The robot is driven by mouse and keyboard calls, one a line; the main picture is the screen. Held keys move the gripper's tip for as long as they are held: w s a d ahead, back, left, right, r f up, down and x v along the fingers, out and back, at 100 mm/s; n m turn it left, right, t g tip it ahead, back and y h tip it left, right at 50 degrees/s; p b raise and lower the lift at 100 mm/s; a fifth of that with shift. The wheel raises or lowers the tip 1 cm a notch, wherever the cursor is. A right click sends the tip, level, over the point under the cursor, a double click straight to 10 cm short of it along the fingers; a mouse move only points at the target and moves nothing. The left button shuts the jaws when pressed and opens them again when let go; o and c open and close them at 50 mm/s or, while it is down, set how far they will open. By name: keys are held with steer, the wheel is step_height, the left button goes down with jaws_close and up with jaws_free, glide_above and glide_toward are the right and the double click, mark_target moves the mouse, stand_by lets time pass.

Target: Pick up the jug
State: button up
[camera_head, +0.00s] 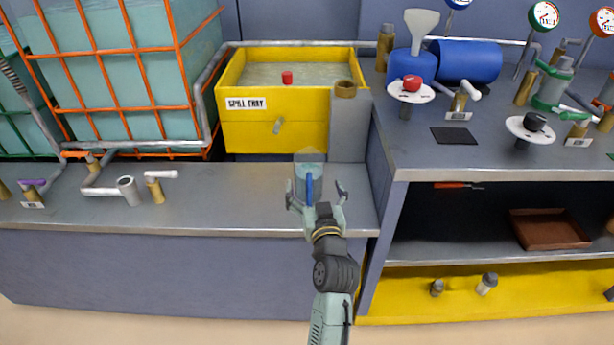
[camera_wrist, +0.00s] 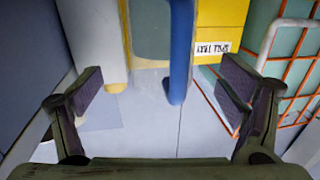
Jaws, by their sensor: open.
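The jug (camera_head: 300,172) is clear, with a blue handle (camera_head: 309,188) facing my arm. It stands upright on the lower grey bench, near its right end. My gripper (camera_head: 316,195) is open in front of the jug, with its fingers spread to either side of the handle. In the wrist view, the blue handle (camera_wrist: 179,55) lies between the lines of the two open fingers, a little right of the middle. The clear jug body (camera_wrist: 148,40) is behind the handle. The space between the fingertips (camera_wrist: 160,88) looks empty.
A yellow spill tray (camera_head: 240,130) stands behind the jug. A grey post (camera_head: 350,130) with a brass ring is close behind on the right. The higher bench (camera_head: 500,150) rises to the right. A caged tank (camera_head: 130,60) and pipe fittings are at left.

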mark_target(310, 173)
steer(key=w, duration=0.1)
steer(key=w+p, duration=0.1)
steer(key=w, duration=0.1)
steer(key=w+a+p, duration=0.1)
steer(key=w, duration=0.1)
steer(key=shift+r, duration=0.25)
steer(key=shift+w+f, duration=0.1)
steer(key=shift+w, duration=0.25)
steer(key=c, duration=1.6)
steer(key=shift+c, duration=0.5)
